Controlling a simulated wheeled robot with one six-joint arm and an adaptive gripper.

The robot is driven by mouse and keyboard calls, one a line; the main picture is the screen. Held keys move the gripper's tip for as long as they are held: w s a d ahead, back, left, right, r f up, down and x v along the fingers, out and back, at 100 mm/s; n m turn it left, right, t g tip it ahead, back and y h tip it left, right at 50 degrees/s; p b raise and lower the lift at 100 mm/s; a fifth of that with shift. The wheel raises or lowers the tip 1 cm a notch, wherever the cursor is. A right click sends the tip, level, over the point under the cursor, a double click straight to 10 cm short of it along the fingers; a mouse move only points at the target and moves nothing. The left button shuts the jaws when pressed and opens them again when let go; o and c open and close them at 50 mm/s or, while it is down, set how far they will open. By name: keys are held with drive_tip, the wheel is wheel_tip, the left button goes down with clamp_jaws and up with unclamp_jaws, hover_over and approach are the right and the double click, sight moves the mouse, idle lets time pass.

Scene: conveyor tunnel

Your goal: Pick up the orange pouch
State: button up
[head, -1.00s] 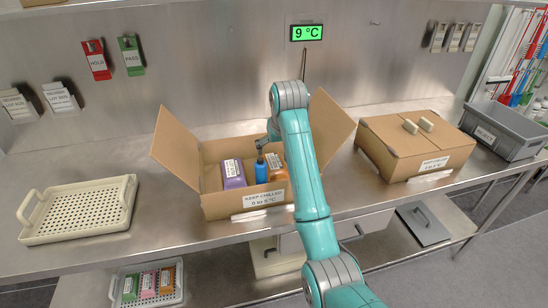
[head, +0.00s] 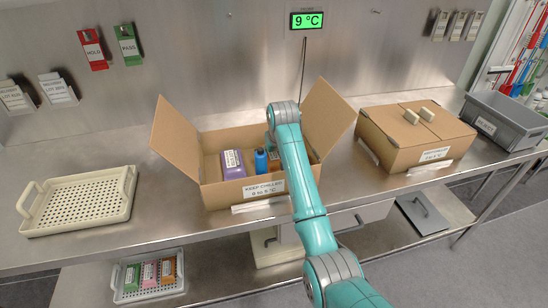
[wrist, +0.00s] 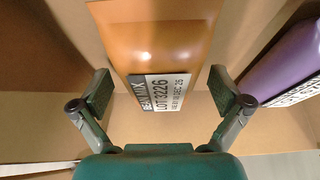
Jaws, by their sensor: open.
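The orange pouch (wrist: 165,40) with a white label lies in the open cardboard box (head: 222,198). In the head view only a sliver of the pouch (head: 274,161) shows, beside my arm. In the wrist view my gripper (wrist: 160,92) is open. Its two fingers stand apart on either side of the labelled end of the pouch, with nothing clamped between them. I cannot tell how far above the pouch the fingertips are. In the head view the fingers are hidden behind my arm.
A purple pouch (head: 232,163) and a blue bottle (head: 261,160) share the box, whose flaps stand raised. A closed box (head: 400,150) and a grey bin (head: 505,125) stand right. A perforated tray (head: 80,200) stands left; another tray (head: 120,283) below holds small packs.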

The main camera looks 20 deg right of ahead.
drive_tip(key=shift+w+f, duration=0.1)
drive_tip(key=shift+f, duration=0.05)
drive_tip(key=c, duration=1.4)
drive_tip(key=shift+c, duration=0.2)
wheel_tip(320, 180, up, 18)
